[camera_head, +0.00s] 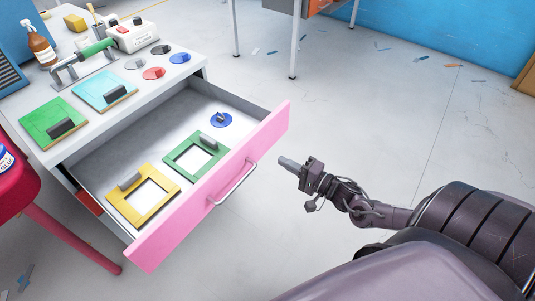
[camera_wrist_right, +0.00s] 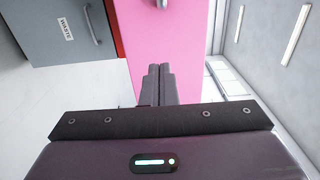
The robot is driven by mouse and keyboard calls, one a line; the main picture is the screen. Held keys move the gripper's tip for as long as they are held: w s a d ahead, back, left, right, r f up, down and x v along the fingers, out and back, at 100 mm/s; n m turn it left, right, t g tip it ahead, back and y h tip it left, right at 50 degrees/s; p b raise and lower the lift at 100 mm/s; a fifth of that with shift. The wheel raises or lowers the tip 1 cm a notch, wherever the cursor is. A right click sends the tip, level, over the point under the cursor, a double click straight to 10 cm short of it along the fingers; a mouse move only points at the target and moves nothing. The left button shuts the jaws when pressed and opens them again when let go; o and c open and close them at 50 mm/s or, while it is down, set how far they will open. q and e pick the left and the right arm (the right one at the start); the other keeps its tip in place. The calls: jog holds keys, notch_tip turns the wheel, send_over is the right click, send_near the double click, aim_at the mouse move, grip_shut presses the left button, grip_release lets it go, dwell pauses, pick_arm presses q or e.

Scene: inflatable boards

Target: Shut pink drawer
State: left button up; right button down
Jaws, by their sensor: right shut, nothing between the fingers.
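The pink drawer (camera_head: 167,231) stands pulled well out of the white cabinet, its pink front facing me with a metal handle (camera_head: 232,184). Inside it lie a yellow frame (camera_head: 157,198), a green frame (camera_head: 217,154) and a blue disc (camera_head: 221,120). My right gripper (camera_head: 286,163) is shut and empty, a little to the right of the pink front and apart from it in the head view. In the right wrist view its shut fingers (camera_wrist_right: 157,72) point toward the pink front (camera_wrist_right: 160,40), with part of the handle at the top edge. My left gripper is not in view.
The cabinet top holds a green board (camera_head: 45,118), a light blue board (camera_head: 105,90), several small discs, a green-handled tool and a brown bottle (camera_head: 38,45). A red stool (camera_head: 80,240) stands at the left. The floor right of the drawer is clear; scraps lie farther back.

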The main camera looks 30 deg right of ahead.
aim_at(259, 148)
jog(key=x, duration=0.6)
jog(key=shift+w+a, duration=0.1)
jog(key=shift+w, duration=0.25)
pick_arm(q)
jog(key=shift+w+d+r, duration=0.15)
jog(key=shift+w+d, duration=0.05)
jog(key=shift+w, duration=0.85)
pick_arm(e)
jog(key=shift+w+a, duration=0.1)
jog(key=shift+w, duration=0.05)
pick_arm(q)
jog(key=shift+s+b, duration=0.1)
jog(key=shift+b, duration=0.2)
